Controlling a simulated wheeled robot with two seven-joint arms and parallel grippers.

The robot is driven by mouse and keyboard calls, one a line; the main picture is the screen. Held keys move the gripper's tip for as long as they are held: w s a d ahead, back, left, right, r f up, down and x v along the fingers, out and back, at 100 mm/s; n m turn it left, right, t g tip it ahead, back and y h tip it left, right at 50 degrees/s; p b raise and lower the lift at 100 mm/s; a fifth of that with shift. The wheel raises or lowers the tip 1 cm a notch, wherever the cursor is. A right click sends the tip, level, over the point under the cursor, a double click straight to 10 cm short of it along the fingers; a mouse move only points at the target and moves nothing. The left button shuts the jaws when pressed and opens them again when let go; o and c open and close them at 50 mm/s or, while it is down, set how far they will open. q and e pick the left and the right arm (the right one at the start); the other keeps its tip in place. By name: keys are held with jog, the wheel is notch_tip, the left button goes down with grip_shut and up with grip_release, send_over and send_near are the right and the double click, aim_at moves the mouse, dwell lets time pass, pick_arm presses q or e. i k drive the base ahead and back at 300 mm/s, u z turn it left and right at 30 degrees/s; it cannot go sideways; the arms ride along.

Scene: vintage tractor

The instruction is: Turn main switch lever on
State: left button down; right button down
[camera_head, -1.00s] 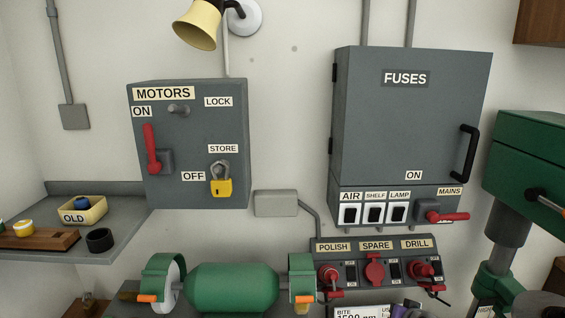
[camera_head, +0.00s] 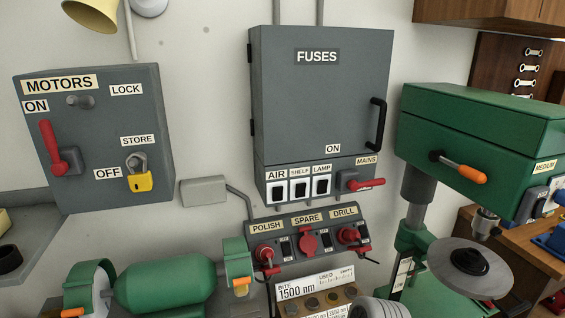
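Two boxes with red levers are on the wall. The fuse box (camera_head: 320,100) has a red mains lever (camera_head: 366,184) at its lower right, under the MAINS label (camera_head: 367,161). That lever points right, roughly level, and the ON label (camera_head: 333,148) is above and to its left. The motors box (camera_head: 95,140) at the left has a red lever (camera_head: 52,148) pointing up towards its ON label (camera_head: 36,106). A yellow padlock (camera_head: 139,180) hangs on the motors box at STORE. Neither of my grippers is in view.
Below the fuse box is a socket panel (camera_head: 308,238) with red plugs. A green grinder (camera_head: 165,283) stands at the lower left. A green drill press (camera_head: 480,145) with an orange-tipped handle stands close at the right.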

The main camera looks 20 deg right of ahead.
aim_at(353, 185)
jog(key=u, duration=2.25)
jog(key=k, duration=1.15)
jog(key=z, duration=1.8)
jog(key=i, duration=0.5)
